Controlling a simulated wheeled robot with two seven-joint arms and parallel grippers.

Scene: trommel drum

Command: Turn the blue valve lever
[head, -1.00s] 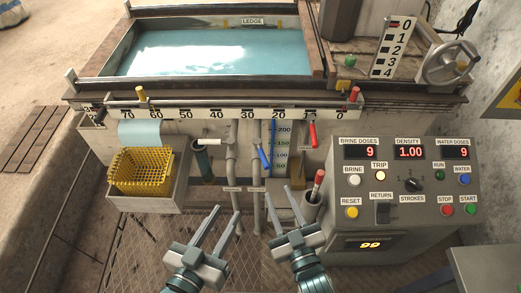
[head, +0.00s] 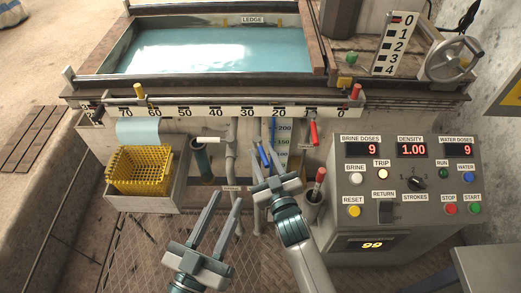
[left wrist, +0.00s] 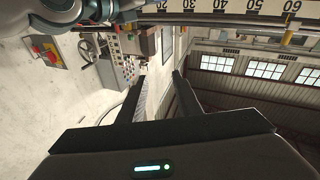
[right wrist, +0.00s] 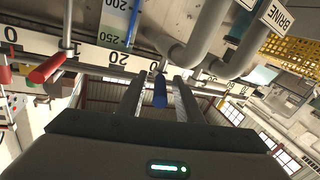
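The blue valve lever (head: 264,156) hangs below the ruler rail at the pipes, partly covered by my right gripper in the head view. In the right wrist view, its blue handle (right wrist: 160,92) lies between the two fingers, with a gap on each side. My right gripper (right wrist: 158,95) is open around the handle, not closed on it. My left gripper (head: 225,197) is open and empty, lower and left of the lever, in front of the machine. The left wrist view does not show the blue lever.
A red lever (head: 314,133) hangs to the right and a white lever (head: 207,140) to the left. A red-tipped handle (head: 319,176) stands close to the right of my right gripper. The control panel (head: 344,186) is further right, the yellow basket (head: 140,171) left.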

